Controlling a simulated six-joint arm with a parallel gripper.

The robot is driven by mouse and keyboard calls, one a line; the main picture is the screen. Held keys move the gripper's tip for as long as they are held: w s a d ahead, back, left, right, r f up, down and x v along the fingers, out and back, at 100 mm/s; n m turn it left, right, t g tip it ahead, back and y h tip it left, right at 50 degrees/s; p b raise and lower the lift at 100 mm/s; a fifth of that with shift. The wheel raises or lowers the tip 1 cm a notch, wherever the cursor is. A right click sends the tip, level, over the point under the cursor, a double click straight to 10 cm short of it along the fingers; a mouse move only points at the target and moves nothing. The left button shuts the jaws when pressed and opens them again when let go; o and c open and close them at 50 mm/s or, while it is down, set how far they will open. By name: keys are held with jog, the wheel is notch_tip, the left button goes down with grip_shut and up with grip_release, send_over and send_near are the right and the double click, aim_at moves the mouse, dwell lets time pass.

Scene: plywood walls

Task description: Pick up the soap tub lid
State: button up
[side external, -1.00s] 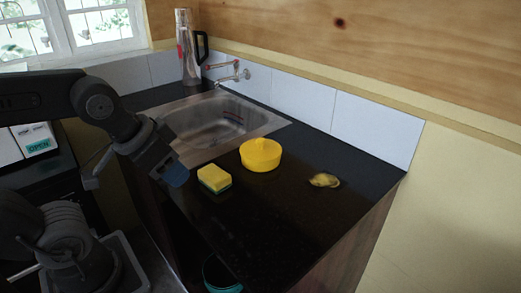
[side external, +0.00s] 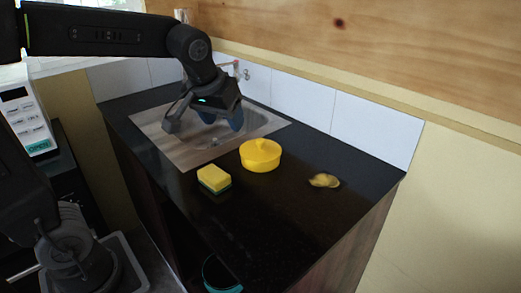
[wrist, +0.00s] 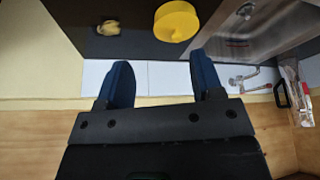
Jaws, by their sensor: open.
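The yellow soap tub (side external: 261,163) stands upright on the dark counter, right of the sink. Its yellow lid (side external: 261,147), with a small knob on top, sits on it. My gripper (side external: 207,122) is open and empty over the sink, left of and above the tub, apart from the lid. Its two blue-padded fingers show spread apart in the wrist view (wrist: 159,63).
A yellow and green sponge (side external: 214,179) lies just in front of the tub. A small crumpled yellowish thing (side external: 324,181) lies to the right. The metal sink (side external: 160,143) and tap (side external: 242,73) are at the back left, by the tiled wall (side external: 305,105).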

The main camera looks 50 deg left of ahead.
aim_at(260, 140)
jog(key=w+a+f+n+g+y, duration=0.1)
jog(key=w+a+f+n, duration=0.15)
jog(key=w, duration=0.55)
jog(key=w+a+f+n, duration=0.2)
jog(key=w+a+f, duration=0.1)
jog(key=w, duration=0.4)
jog(key=shift+y, duration=0.3)
jog(key=x, duration=0.9)
jog(key=shift+w+a, duration=0.2)
jog(key=shift+s+x, duration=0.2)
jog(key=shift+x, duration=2.35)
jog(key=shift+a, duration=0.2)
jog(key=shift+c, duration=0.3)
jog(key=c, duration=0.9)
